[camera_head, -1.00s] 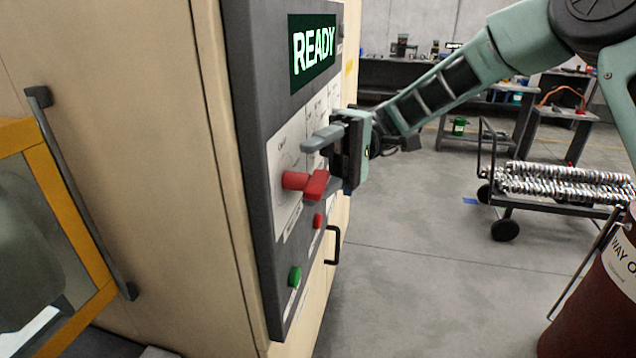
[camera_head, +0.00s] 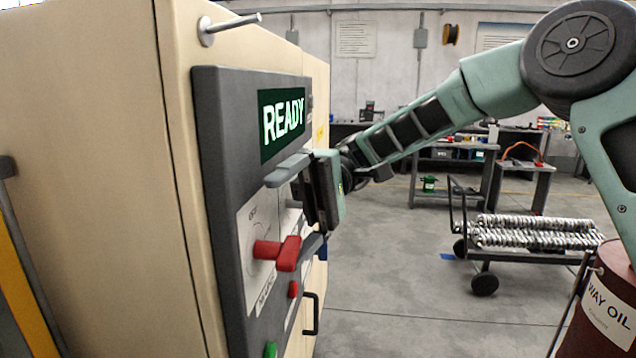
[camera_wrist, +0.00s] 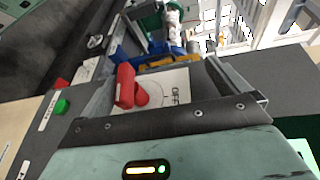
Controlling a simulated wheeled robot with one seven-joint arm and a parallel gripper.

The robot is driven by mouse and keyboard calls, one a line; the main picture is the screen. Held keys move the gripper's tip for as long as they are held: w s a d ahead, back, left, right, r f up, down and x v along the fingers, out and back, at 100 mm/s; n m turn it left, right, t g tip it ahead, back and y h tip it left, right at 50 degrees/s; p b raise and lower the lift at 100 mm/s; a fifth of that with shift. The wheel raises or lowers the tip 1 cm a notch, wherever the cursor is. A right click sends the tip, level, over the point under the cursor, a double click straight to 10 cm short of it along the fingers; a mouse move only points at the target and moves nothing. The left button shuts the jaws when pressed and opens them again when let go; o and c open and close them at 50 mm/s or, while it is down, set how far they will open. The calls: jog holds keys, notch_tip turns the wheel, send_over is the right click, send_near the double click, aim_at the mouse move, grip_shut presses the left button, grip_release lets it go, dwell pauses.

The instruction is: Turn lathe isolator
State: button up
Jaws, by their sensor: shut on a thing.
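The lathe isolator is a red handle (camera_head: 289,253) on a red shaft, sticking out from a white plate (camera_head: 258,215) on the dark control panel. The plate carries "OFF" lettering, also readable in the wrist view. My gripper (camera_head: 301,208) is at the panel, one finger above the handle and the other beside it. In the wrist view the red handle (camera_wrist: 126,86) lies between the fingers, close to the left one. The gripper is shut on the handle, though the exact contact is hard to see. My gripper covers part of the panel.
A green READY display (camera_head: 283,122) is above the isolator. A red button (camera_head: 293,289) and a green button (camera_head: 270,350) are below it. A metal peg (camera_head: 230,27) juts from the cabinet above. A trolley (camera_head: 530,240) and a dark red barrel (camera_head: 605,300) stand right; the floor between is open.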

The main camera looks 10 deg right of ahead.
jog(key=shift+w+d+r+p, duration=0.5)
jog(key=shift+w+d+r, duration=0.35)
jog(key=shift+w+r, duration=0.1)
jog(key=shift+c, duration=0.4)
jog(key=shift+d, duration=0.3)
jog(key=c, duration=0.9)
jog(key=shift+p+v, duration=4.85)
jog(key=shift+v, duration=3.25)
jog(key=shift+s+d, duration=0.15)
